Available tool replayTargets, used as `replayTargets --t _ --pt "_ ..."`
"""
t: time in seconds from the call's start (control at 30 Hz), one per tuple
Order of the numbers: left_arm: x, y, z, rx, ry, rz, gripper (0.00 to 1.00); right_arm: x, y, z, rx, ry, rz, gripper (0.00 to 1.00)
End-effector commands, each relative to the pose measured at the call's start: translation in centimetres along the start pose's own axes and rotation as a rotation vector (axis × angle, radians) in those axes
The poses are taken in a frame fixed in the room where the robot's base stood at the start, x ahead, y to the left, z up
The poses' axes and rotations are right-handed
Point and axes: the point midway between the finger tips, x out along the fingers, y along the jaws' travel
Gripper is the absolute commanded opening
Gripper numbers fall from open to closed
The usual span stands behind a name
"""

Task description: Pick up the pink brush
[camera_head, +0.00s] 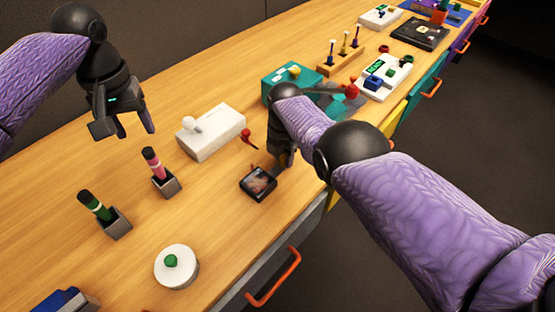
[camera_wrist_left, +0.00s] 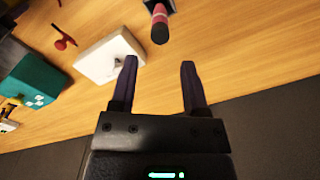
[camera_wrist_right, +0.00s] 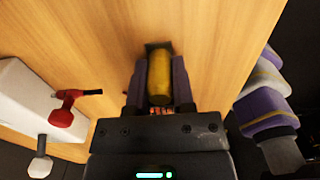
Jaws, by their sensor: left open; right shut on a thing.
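The pink brush (camera_head: 152,163) has a dark cap and stands, slightly tilted, in a small grey holder (camera_head: 168,186) in the head view. It also shows at the top of the left wrist view (camera_wrist_left: 160,18), dark end toward me. My left gripper (camera_head: 133,130) is open and empty, above and behind the brush, apart from it. My right gripper (camera_head: 285,160) is low at the table, partly hidden by my forearm. In the right wrist view it is shut on a yellow cylindrical thing (camera_wrist_right: 159,80) in a dark holder (camera_wrist_right: 158,46).
A green brush (camera_head: 93,204) stands in another holder at left. A round white button base (camera_head: 176,268) is in front. Bare wood surrounds the pink brush.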

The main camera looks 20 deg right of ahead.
Motion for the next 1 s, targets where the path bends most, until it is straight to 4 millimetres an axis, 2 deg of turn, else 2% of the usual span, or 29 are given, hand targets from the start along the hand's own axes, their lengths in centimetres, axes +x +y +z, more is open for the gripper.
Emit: replayTargets --t 0.07,0.13,0.3,0.37,0.53,0.67,0.77,0.9,1.0 --pt "0.0 0.0 0.0 0.0 0.0 0.0 0.59 0.0 0.0 0.0 0.0 0.0 -0.001 0.0" --pt "0.0 0.0 0.0 0.0 0.0 0.0 0.72 0.0 0.0 0.0 0.0 0.0 -0.001 0.0" --pt "-0.1 0.1 0.0 0.037 0.001 0.001 0.72 0.0 0.0 0.0 0.0 0.0 -0.001 0.0" --pt "-0.3 0.4 0.0 0.143 0.003 0.001 0.72 0.0 0.0 0.0 0.0 0.0 -0.001 0.0" --pt "-1.3 0.8 0.1 0.612 0.008 -0.002 0.72 0.0 0.0 0.0 0.0 0.0 -0.001 0.0" --pt "-1.7 0.4 0.2 0.847 0.003 0.0 0.72 0.0 0.0 0.0 0.0 0.0 0.0 0.0" --pt "-0.7 0.2 0.4 0.92 -0.003 0.002 0.72 0.0 0.0 0.0 0.0 0.0 0.0 0.0" --pt "2.7 0.2 0.4 0.93 -0.004 0.001 0.72 0.0 0.0 0.0 0.0 0.0 0.0 0.0" --pt "4.3 0.2 0.3 0.929 -0.003 0.0 0.72 0.0 0.0 0.0 0.0 0.0 0.0 0.0"
